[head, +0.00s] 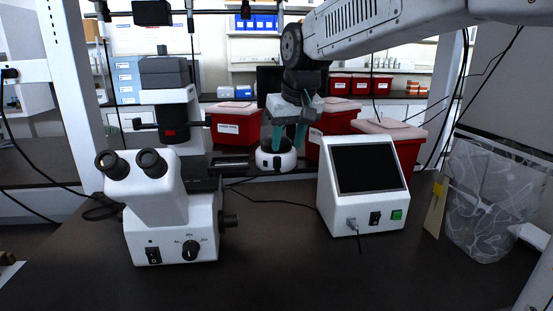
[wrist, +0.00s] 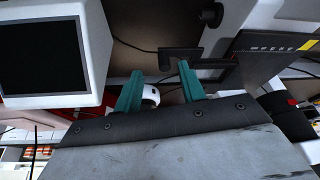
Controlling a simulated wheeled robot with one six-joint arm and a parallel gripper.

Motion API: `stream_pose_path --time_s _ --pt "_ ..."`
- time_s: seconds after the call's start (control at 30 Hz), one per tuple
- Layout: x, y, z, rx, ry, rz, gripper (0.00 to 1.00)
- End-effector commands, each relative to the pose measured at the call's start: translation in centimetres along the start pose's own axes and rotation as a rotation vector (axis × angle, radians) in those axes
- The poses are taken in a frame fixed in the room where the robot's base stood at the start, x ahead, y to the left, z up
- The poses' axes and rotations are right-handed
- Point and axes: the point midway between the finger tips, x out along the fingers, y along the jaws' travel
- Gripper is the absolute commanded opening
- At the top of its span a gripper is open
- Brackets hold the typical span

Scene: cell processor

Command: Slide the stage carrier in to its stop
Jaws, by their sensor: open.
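The white microscope (head: 160,205) stands at the left of the bench, with its dark stage (head: 203,184) behind the eyepieces. The stage carrier (head: 231,162) looks like a dark flat frame sticking out to the right of the stage. In the wrist view a dark plate, likely the carrier's outer end (wrist: 180,54), lies just beyond my fingertips, beside the stage (wrist: 272,50). My gripper (head: 288,143) has teal fingers and is open. It points down to the right of the carrier, and its fingers (wrist: 160,78) show nothing between them. How far in the carrier sits is unclear.
A white round device (head: 276,158) stands behind or below my fingers. A white box with a dark screen (head: 362,185) stands to the right. Red bins (head: 235,124) line the back. A cable (head: 275,202) crosses the bench. The front middle is clear.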

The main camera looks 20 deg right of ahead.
Motion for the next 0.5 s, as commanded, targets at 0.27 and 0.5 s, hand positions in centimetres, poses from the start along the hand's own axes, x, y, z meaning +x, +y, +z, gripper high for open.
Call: stream_pose_path --time_s 0.27,0.5 --pt "2.3 -0.3 -2.6 -0.006 0.019 -0.002 0.40" --pt "6.1 -0.3 -2.6 -0.006 0.019 -0.002 0.40"
